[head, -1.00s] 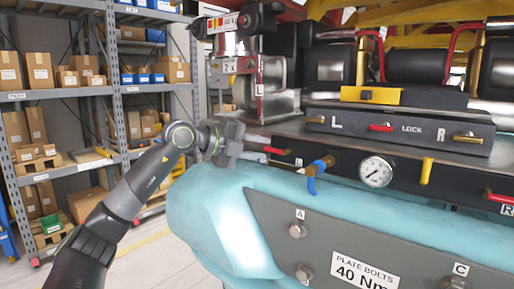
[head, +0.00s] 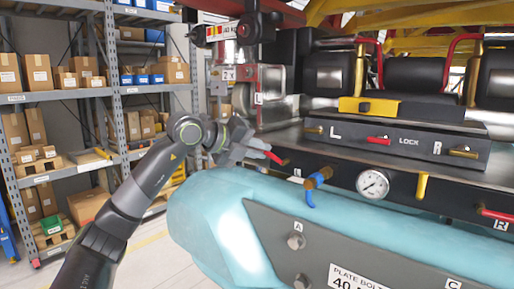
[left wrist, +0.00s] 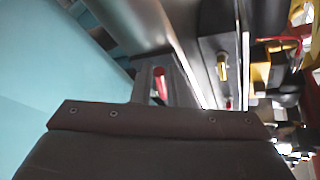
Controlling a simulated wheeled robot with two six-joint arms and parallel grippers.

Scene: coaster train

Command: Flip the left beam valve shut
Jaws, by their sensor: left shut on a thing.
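The left beam valve's red lever (head: 275,158) shows at the left end of the dark beam, tilted down to the right. My left gripper (head: 254,149) is shut on this lever; the red end sticks out past the fingers. In the left wrist view the red lever end (left wrist: 160,84) shows just beyond the dark gripper body, which hides the lever's root and the jaws' contact. My right gripper is in neither view.
A brass valve with a blue handle (head: 318,178) and a round gauge (head: 372,184) sit to the right. A right red lever (head: 495,214) is at the far right. A teal rounded body (head: 205,215) lies below my left gripper. Shelves (head: 70,96) stand behind at left.

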